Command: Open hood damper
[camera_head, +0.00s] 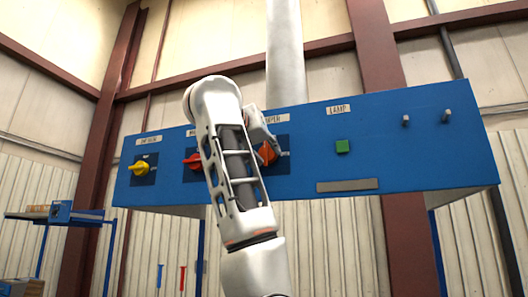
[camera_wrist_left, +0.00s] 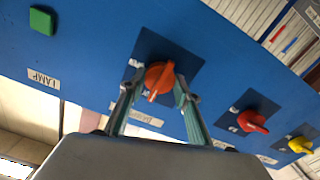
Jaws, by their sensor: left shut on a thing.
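The hood damper control is an orange knob (camera_head: 267,154) on a dark square plate on the blue hood panel (camera_head: 420,160). Its label above is partly covered and reads "...MPER". My left gripper (camera_head: 264,141) reaches it from the left and front, and my arm hides part of the panel. In the left wrist view the orange knob (camera_wrist_left: 160,76) sits between the two fingers of my left gripper (camera_wrist_left: 156,88), which is shut on it. The knob's pale pointer mark faces down and slightly left in that view. My right gripper is in neither view.
A yellow knob (camera_head: 140,168) and a partly hidden red knob (camera_head: 192,161) are left of my arm. A green lamp button (camera_head: 342,146), a grey strip (camera_head: 347,185) and two grey pegs are to the right. A blue shelf (camera_head: 62,217) stands at far left.

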